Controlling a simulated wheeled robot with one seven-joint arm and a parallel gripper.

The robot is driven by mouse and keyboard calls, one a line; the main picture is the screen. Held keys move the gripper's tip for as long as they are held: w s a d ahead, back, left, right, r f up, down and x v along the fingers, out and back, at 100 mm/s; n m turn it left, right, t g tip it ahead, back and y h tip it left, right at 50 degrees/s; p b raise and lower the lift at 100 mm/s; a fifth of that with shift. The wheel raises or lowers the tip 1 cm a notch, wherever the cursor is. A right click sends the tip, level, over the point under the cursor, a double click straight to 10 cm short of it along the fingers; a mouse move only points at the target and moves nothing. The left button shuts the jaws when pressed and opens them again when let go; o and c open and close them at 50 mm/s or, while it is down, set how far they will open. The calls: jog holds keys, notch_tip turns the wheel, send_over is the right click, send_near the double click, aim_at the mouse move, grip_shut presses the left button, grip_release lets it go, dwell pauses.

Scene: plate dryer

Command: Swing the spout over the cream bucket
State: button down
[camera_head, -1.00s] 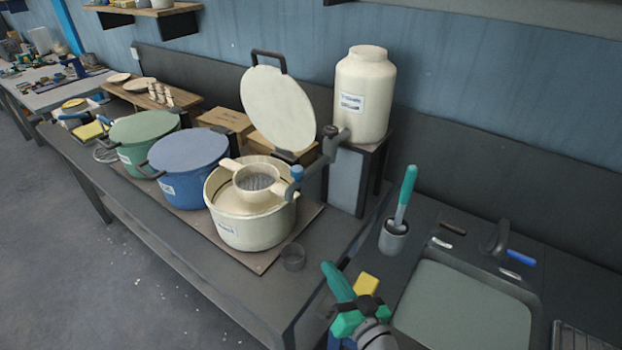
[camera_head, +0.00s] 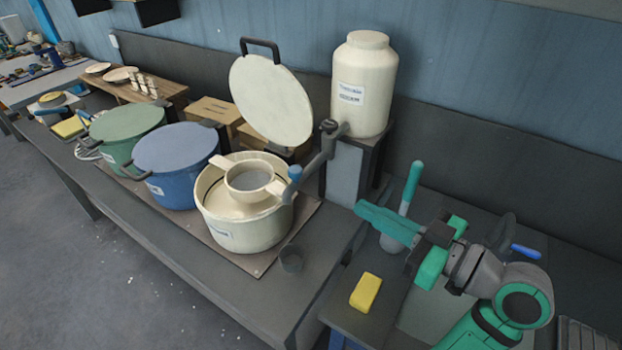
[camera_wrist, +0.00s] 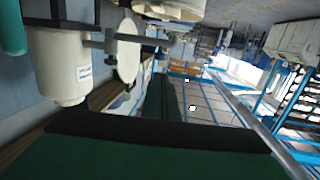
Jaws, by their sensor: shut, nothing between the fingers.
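The cream bucket (camera_head: 245,232) stands open on the counter with a cream strainer (camera_head: 250,180) across its top. The dark spout (camera_head: 324,160) runs from the cream jar (camera_head: 364,85) down and left. The wrist view, upside down, shows the jar (camera_wrist: 58,65) and part of the spout (camera_wrist: 98,43).
A round cream lid (camera_head: 270,100) stands upright behind the bucket. Blue (camera_head: 178,180) and green (camera_head: 120,135) lidded buckets stand to the left. A small dark cup (camera_head: 292,258) is at the bucket's front right. A yellow sponge (camera_head: 366,292) and teal-handled brush (camera_head: 410,188) are near my gripper.

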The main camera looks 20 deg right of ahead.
aim_at(300, 174)
jog(key=shift+w, duration=0.1)
jog(key=x, duration=1.4)
jog(key=shift+d, duration=0.1)
